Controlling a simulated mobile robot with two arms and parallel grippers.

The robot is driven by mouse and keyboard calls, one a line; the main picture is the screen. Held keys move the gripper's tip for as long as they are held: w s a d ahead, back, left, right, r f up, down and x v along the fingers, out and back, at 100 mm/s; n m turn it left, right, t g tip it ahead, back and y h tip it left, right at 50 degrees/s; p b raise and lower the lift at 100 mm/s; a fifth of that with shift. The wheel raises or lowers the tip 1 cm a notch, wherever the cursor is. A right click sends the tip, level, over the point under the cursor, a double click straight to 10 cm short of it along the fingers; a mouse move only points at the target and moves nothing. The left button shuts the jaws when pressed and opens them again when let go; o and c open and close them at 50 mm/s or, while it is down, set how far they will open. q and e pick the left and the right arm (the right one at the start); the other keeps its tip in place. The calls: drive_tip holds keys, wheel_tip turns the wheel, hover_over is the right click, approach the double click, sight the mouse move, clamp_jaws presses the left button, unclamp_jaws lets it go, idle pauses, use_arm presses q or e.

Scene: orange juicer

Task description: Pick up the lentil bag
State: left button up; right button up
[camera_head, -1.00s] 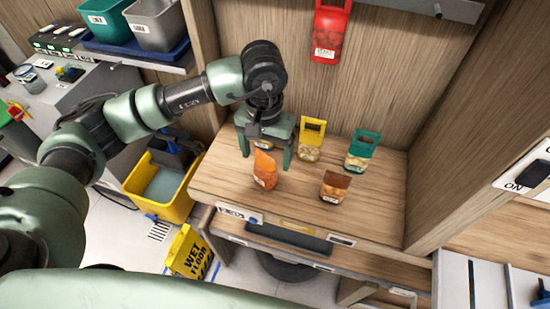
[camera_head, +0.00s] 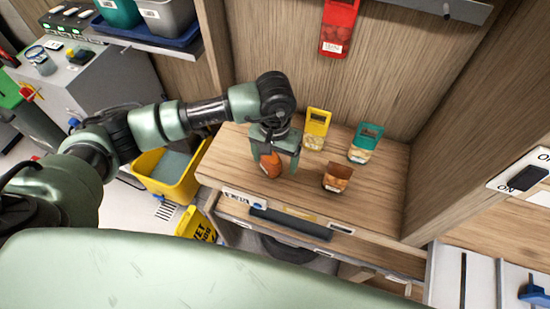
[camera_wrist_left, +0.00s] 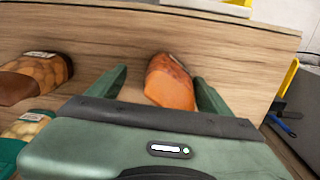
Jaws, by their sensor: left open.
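Several small bags stand on the wooden table. I cannot read their labels, so I cannot confirm which holds lentils. An orange bag (camera_head: 269,166) stands at the left of the table, partly covered by my left gripper (camera_head: 275,160). The left gripper is open and reaches down around this bag. In the left wrist view the orange bag (camera_wrist_left: 171,84) sits between the two spread fingers of the gripper (camera_wrist_left: 162,88), closer to the right finger. I see no firm contact. My right gripper is not in view.
A brown bag (camera_head: 337,179), a yellow bag (camera_head: 317,130) and a teal-topped bag (camera_head: 365,144) stand to the right. A yellow bucket (camera_head: 170,174) stands left of the table (camera_head: 300,205).

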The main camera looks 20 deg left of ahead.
use_arm(q)
drive_tip(key=c, duration=1.4)
drive_tip(key=shift+r, duration=0.2)
